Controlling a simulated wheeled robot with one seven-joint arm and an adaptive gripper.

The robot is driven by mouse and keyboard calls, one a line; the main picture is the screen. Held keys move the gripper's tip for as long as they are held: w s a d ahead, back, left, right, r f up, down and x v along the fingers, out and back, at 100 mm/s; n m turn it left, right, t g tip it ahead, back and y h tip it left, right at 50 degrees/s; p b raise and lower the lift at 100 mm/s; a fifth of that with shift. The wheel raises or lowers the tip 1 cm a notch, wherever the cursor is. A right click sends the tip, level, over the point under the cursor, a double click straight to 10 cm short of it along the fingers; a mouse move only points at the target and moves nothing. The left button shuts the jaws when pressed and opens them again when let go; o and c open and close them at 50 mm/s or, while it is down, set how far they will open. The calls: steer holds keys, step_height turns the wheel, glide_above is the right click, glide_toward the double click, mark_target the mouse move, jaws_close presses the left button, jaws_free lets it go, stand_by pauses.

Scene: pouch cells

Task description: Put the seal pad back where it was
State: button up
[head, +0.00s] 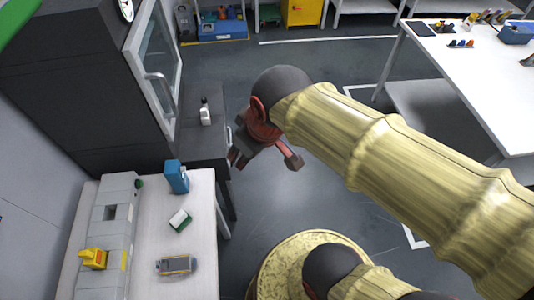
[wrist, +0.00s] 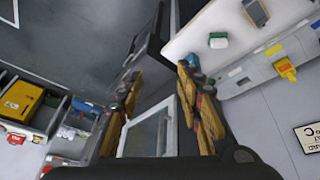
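I cannot tell for sure which thing is the seal pad. A small white block with a green side (head: 180,220) lies on the white side table (head: 205,265); it also shows in the wrist view (wrist: 218,40). A long grey machine (head: 107,240) with a yellow part (head: 93,258) stands along the table's left side. My gripper (head: 266,160) is in the air to the right of the dark cabinet, apart from the table. In the wrist view my gripper (wrist: 160,112) has its fingers wide apart, with nothing held between them.
A blue container (head: 177,177) and a grey-yellow handheld device (head: 175,265) share the side table. A white bottle (head: 206,113) stands on the dark counter below a glass-doored cabinet (head: 155,70). A white workbench (head: 490,90) is at right. Floor between is clear.

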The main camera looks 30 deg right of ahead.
steer(key=s+d+m, duration=0.2)
steer(key=s+d+r+m, duration=0.1)
steer(key=s, duration=0.1)
steer(key=shift+m+t+h, duration=0.3)
steer(key=shift+m+t, duration=0.1)
